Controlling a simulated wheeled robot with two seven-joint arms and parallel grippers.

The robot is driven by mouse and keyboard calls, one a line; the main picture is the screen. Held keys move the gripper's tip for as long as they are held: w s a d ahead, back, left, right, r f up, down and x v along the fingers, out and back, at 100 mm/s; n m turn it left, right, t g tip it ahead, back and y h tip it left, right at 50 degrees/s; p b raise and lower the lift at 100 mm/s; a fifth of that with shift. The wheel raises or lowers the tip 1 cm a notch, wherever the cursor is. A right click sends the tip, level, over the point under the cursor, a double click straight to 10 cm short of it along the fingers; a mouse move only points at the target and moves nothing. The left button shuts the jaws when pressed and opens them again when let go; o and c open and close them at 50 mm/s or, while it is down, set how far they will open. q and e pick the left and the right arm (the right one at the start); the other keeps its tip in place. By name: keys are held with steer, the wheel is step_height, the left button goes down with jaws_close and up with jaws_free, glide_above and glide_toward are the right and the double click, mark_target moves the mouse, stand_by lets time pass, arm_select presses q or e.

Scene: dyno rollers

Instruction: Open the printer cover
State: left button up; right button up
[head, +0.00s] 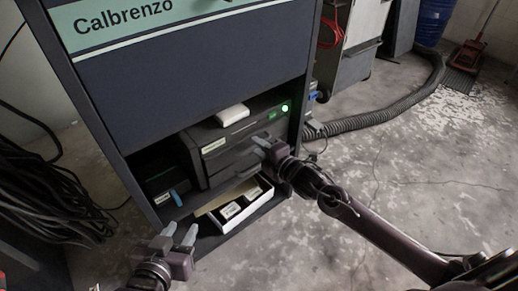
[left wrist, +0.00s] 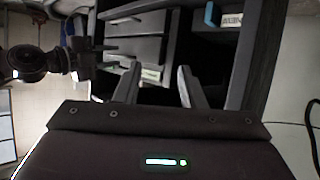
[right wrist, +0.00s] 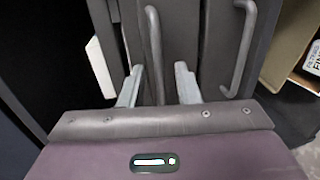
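The dark grey printer (head: 208,150) stands on a shelf inside the cabinet, with a green light at its upper right. Its front appears closed. In the right wrist view, two bar handles show on the front: one handle (right wrist: 154,45) nearer the white object, and a second handle (right wrist: 245,50) to its right. My right gripper (right wrist: 158,86) is open, its fingers either side of the first handle; contact cannot be told. In the head view, the right gripper (head: 263,143) is at the printer front. My left gripper (head: 180,235) is open and empty, low in front of the cabinet; its fingers also show in the left wrist view (left wrist: 157,87).
A white object (head: 232,114) lies on the printer. A dark box with a blue tab (head: 165,181) stands left of the printer. Cables (head: 45,200) hang at left. Floor at right is mostly clear.

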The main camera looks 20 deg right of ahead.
steer(key=shift+w+a, duration=0.1)
steer(key=shift+w, duration=0.15)
jaws_close()
steer(key=shift+f, duration=0.1)
